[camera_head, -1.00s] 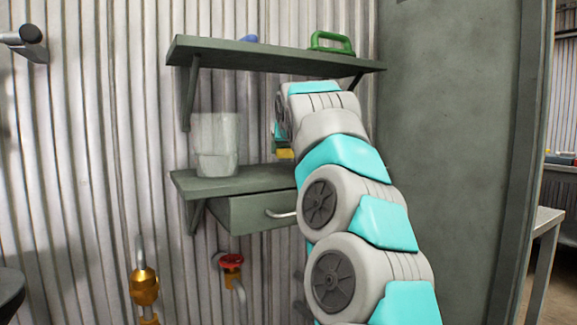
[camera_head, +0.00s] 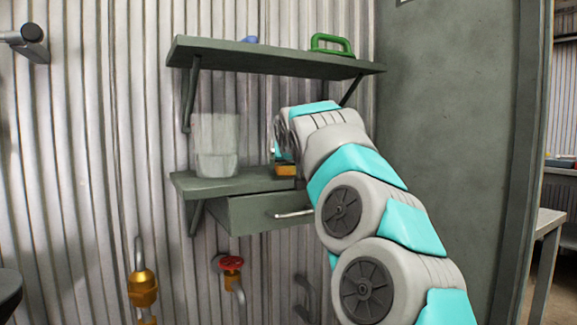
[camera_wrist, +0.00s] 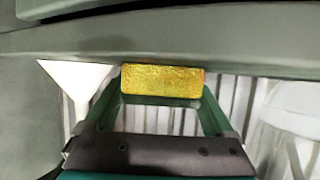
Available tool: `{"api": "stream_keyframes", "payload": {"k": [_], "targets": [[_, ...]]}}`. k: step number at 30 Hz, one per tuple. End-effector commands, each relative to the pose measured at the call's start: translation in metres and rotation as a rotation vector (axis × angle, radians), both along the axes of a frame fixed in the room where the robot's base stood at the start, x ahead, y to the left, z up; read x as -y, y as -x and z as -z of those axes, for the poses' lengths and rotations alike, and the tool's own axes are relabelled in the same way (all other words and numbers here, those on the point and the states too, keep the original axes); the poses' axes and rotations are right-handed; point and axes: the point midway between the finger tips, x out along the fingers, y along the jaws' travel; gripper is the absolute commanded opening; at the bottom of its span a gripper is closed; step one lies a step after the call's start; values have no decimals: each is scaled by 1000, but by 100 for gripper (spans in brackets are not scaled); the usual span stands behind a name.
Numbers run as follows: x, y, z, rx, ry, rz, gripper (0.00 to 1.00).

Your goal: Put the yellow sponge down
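The yellow sponge (camera_wrist: 162,81) sits between my gripper's (camera_wrist: 162,88) two green fingertips in the wrist view, and the fingers look shut on its two ends. In the head view the sponge (camera_head: 286,170) shows partly behind my arm, low over the right part of the lower shelf (camera_head: 240,183). It looks at or very near the shelf top; I cannot tell if it touches. In the head view my gripper is mostly hidden by my arm.
A clear container (camera_head: 216,165) stands on the lower shelf, left of the sponge. A white funnel (camera_wrist: 75,80) shows in the wrist view. The upper shelf (camera_head: 270,58) overhangs with a green-handled item (camera_head: 332,43). A drawer (camera_head: 250,213) is below the lower shelf.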

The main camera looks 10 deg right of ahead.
Motion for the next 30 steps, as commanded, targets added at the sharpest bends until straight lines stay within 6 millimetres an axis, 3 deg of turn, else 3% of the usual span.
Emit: {"api": "stream_keyframes", "payload": {"k": [3,17,23,30], "targets": [[0,0,0,0,0,0,100],[0,8,-7,1,0,-1,100],[-1,35,-19,2,0,1,100],[-6,81,-40,3,0,0,100]]}}
